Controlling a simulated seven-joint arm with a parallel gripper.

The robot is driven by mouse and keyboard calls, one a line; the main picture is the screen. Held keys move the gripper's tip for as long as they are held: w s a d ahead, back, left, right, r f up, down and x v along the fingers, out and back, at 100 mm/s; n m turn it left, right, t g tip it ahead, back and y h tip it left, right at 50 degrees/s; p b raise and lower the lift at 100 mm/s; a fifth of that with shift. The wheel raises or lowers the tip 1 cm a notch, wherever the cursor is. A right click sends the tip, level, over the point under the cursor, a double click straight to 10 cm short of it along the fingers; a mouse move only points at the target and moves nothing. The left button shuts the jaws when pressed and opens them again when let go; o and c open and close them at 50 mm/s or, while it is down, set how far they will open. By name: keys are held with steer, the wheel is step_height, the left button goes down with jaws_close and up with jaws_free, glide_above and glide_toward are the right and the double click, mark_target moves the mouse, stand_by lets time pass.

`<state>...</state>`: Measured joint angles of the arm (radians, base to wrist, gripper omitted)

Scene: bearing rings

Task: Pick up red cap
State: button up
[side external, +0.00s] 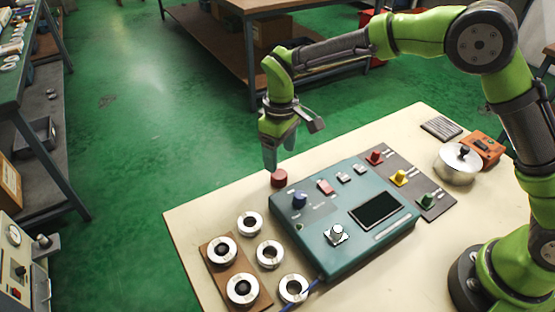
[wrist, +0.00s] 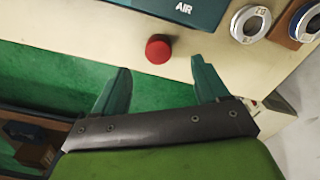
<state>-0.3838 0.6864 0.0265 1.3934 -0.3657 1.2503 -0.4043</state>
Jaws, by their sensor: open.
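The red cap (side external: 279,178) stands on the cream table (side external: 190,222) near its far edge, just off the upper left corner of the teal control box (side external: 345,250). My gripper (side external: 276,160) is above the cap, pointing down. In the wrist view the red cap (wrist: 159,49) lies ahead of and between the two teal fingers. My gripper (wrist: 160,72) is open there, with nothing between its fingers. The side view does not clearly show the gap between fingertips and cap.
Several bearing rings (side external: 249,223) lie left of the box, two of them on posts of a brown board (side external: 262,300). A metal pot (side external: 458,165) stands at the right.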

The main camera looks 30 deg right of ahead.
mark_target(280, 174)
steer(key=f, duration=0.7)
steer(key=shift+w+d+f, duration=0.1)
steer(key=shift+w+f, duration=0.1)
steer(key=shift+f, duration=0.1)
